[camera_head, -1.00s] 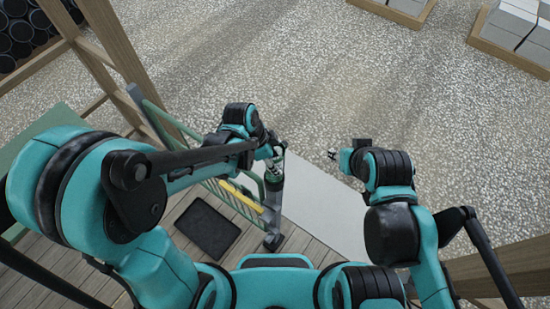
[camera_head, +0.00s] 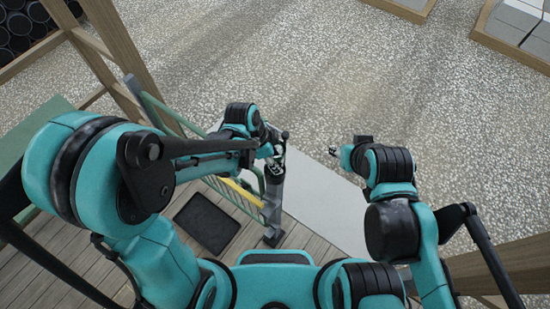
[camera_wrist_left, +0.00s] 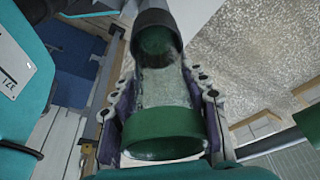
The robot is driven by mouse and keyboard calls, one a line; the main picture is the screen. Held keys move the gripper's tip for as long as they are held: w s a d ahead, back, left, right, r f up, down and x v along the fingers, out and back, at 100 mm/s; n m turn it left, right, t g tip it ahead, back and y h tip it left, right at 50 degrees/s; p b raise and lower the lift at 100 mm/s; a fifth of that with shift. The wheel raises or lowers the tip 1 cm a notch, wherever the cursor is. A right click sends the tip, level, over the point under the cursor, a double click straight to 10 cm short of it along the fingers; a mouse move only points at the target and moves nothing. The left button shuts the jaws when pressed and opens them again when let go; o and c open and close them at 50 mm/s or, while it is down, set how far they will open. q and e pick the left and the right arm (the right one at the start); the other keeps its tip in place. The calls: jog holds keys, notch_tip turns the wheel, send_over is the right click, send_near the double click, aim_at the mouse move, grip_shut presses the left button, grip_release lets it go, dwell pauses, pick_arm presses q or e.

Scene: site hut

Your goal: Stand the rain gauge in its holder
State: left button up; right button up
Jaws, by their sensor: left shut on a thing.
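The rain gauge is a clear tube (camera_wrist_left: 165,88) with a wide green rim (camera_wrist_left: 163,132) near the camera in the left wrist view. My left gripper (camera_wrist_left: 160,100) is shut on it, with a finger along each side. In the head view the left gripper (camera_head: 270,152) is at the top of a grey post. The holder is a dark round cup (camera_wrist_left: 158,18) on that post (camera_head: 272,213). The gauge's far green end overlaps the cup's mouth; I cannot tell how deep it sits. My right gripper (camera_head: 334,152) is apart to the right, too small to read.
A green railing with a yellow bar (camera_head: 237,190) stands just left of the post. A black mat (camera_head: 207,222) lies on the plank deck (camera_head: 190,265). A pale slab (camera_head: 325,205) is to the right. Open gravel (camera_head: 330,70) lies beyond.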

pick_arm(q)
jog(key=shift+f+b, duration=0.4)
jog(key=shift+f, duration=0.1)
jog(key=o, duration=1.3)
jog(key=w+v, duration=0.1)
jog(key=v, duration=1.1)
jog(key=s+a+f+n+t+y+b, duration=0.1)
jog(key=s+a+f+n+t+b, duration=0.1)
jog(key=a+f+n+b, duration=0.2)
jog(key=s+a+f+n+t+y+b, duration=0.1)
jog(key=a+f+n+b, duration=0.4)
jog(key=f+b, duration=0.6)
jog(key=s+a+f+n+t+y+b, duration=0.1)
jog(key=a+f+n+b, duration=0.4)
jog(key=b, duration=0.6)
jog(key=shift+s+a+f+n+t+y, duration=0.1)
jog(key=shift+s+f+n+t, duration=0.2)
jog(key=shift+f+t, duration=0.2)
jog(key=shift+s+d+f+n+t+y, duration=0.1)
jog(key=shift+s+f+n+t, duration=0.2)
jog(key=shift+f+n, duration=0.2)
jog(key=shift+s+a+f+n+t+y, duration=0.1)
jog(key=shift+s+f+n+t, duration=0.15)
jog(key=shift+f+t, duration=0.3)
